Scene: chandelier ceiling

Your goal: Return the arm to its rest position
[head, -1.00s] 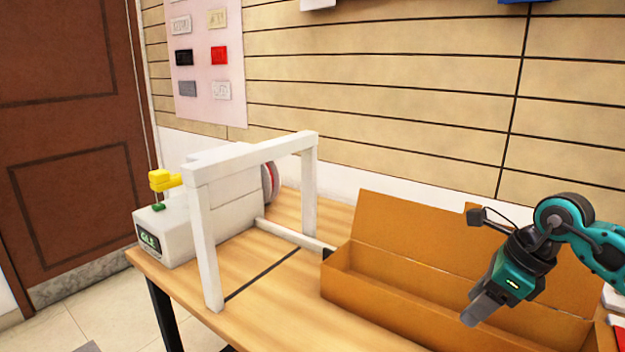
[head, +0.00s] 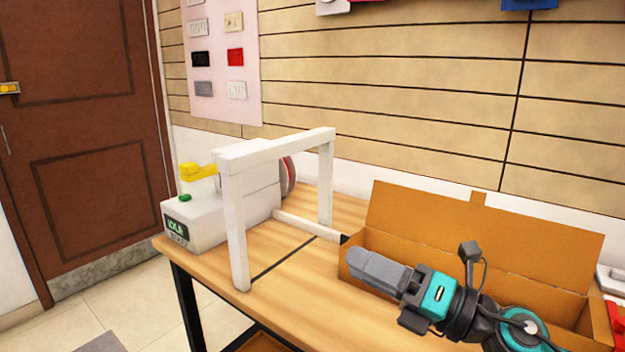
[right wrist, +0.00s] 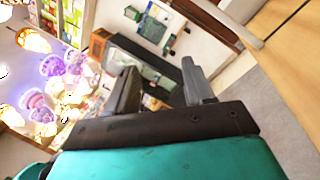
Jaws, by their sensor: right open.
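My right arm comes in from the lower right of the head view. Its gripper (head: 362,268) points left, over the table in front of the cardboard box. In the right wrist view the two fingers of this gripper (right wrist: 160,88) stand apart with nothing between them. Behind them that view shows the room, with shelves and hanging lamps, seen at a tilt. My left gripper is in neither view.
An open brown cardboard box (head: 412,217) stands on the wooden table (head: 275,309), behind my right arm. A white frame (head: 236,232) and a white machine with a small display (head: 177,229) stand to the left. A slatted wall (head: 420,110) is behind.

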